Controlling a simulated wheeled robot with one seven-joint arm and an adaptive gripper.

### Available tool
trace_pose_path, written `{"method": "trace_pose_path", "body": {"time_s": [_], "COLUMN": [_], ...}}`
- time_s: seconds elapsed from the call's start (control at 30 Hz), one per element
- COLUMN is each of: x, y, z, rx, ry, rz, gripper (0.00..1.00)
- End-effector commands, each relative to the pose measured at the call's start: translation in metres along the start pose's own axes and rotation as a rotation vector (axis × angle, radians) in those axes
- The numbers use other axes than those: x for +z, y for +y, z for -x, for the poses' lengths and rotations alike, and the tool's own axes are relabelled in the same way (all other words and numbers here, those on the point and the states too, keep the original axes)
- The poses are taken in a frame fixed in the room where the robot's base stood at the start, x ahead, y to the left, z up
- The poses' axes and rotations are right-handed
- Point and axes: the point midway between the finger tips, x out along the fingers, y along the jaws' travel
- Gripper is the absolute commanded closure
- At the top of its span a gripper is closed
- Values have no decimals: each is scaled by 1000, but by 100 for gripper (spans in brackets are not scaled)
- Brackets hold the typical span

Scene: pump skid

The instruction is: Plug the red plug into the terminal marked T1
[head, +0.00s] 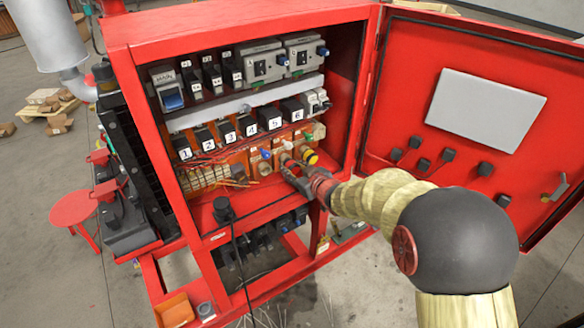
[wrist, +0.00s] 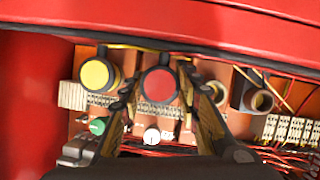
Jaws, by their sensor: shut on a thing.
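The red plug (wrist: 160,85) shows in the wrist view as a round red face with a dark rim. My gripper (wrist: 160,98) is shut on it, one finger on each side. In the head view my gripper (head: 287,166) reaches into the lower right of the open red cabinet, at the orange terminal panel (wrist: 140,62). The plug is not clear there, hidden by the gripper. An open round terminal (wrist: 261,101) and a partly hidden one (wrist: 216,91) lie right of the plug in the wrist view. I cannot read a T1 mark or tell whether the plug is seated.
A yellow plug (wrist: 97,73) sits close beside the red one; it also shows in the head view (head: 310,157). White (wrist: 152,135) and green (wrist: 98,126) knobs are near the fingers. Thin red wires cross the panel. The cabinet door (head: 470,120) stands open on the right.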

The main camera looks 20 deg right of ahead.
Motion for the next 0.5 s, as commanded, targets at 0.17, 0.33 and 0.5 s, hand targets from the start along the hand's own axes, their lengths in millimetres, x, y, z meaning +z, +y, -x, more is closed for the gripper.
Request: {"method": "trace_pose_path", "body": {"time_s": [0.17, 0.33, 0.5], "x": [2, 5, 8], "y": [0, 1, 0], "z": [6, 12, 18], "rx": [0, 1, 1], "ry": [0, 1, 0], "rz": [0, 0, 0], "gripper": [92, 92, 92]}}
